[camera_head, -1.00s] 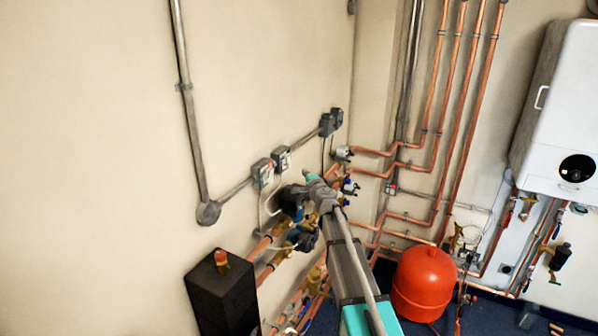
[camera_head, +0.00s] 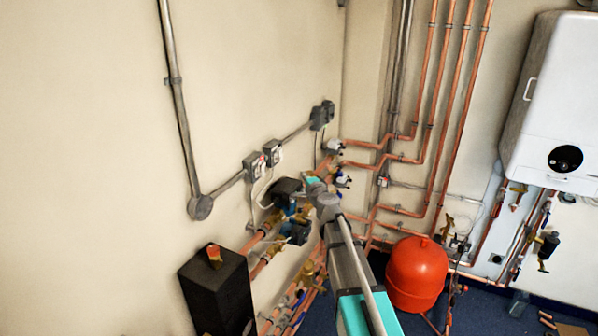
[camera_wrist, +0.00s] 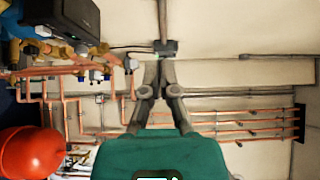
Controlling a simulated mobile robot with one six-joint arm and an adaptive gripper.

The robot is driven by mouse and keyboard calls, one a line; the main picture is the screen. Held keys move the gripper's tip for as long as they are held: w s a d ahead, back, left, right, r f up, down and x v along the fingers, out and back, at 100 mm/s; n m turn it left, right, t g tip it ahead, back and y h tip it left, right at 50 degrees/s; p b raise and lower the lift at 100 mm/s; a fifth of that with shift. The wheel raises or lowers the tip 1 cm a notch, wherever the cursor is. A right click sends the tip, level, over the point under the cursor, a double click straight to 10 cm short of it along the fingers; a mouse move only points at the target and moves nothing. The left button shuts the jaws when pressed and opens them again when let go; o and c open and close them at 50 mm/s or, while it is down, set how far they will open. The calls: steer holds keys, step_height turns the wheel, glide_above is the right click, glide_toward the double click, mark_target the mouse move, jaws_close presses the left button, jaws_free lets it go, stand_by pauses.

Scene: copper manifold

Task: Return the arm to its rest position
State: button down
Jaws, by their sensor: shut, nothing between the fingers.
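My arm reaches up from the bottom of the head view toward the valves and pumps on the left wall. My gripper shows in the wrist view (camera_wrist: 157,75) with its fingers together and nothing between them. Its tips appear in front of the wall near a grey switch box (camera_wrist: 165,47); I cannot tell the distance. In the head view the fingers are hidden behind my wrist.
Copper pipes (camera_head: 425,130) run up the corner. A red tank (camera_head: 417,275) stands right of my arm, a black box (camera_head: 217,295) to its left. Pumps (camera_head: 294,232) and switch boxes (camera_head: 272,152) sit close by the wrist. A white boiler (camera_head: 560,105) hangs at right.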

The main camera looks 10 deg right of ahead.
steer(key=s+a+f+n+g+y+b, duration=0.2)
steer(key=s+a+f+n+g+b, duration=0.2)
steer(key=s+f+n, duration=0.4)
steer(key=s+a+f+n+g+y+b, duration=0.2)
steer(key=s+a+f+n+g+b, duration=0.25)
steer(key=s+f, duration=0.4)
steer(key=s+d+f+n+g+h+b, duration=0.1)
steer(key=s+d+f+g+h+b, duration=0.2)
steer(key=s+f, duration=0.5)
steer(key=s+d+f+n+g+h+b, duration=0.2)
steer(key=s+d+f+g+h+b, duration=0.2)
steer(key=s+f, duration=0.5)
steer(key=shift+s+d+f+g, duration=0.3)
steer(key=shift+s+d+g, duration=0.55)
steer(key=shift+d+g, duration=0.2)
